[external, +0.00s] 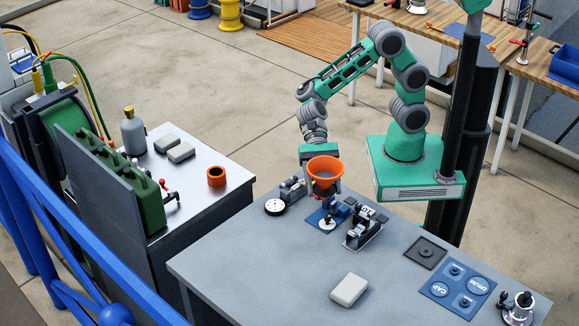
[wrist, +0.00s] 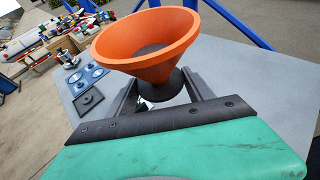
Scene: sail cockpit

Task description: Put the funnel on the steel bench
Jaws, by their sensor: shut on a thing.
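The orange funnel (external: 324,169) is held upright, wide mouth up, in my gripper (external: 324,188) above the back edge of the grey-topped front bench (external: 250,262). In the wrist view the funnel (wrist: 145,40) sits between the two dark fingers of my gripper (wrist: 163,88), which are shut on its lower part. Its dark lower end (wrist: 158,86) is partly hidden by the fingers. I cannot tell by looks alone which bench is named steel.
The front bench holds a dial gauge (external: 276,207), a black device (external: 365,228), a pale block (external: 349,290) and a blue tray (external: 440,292). Its left part is clear.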

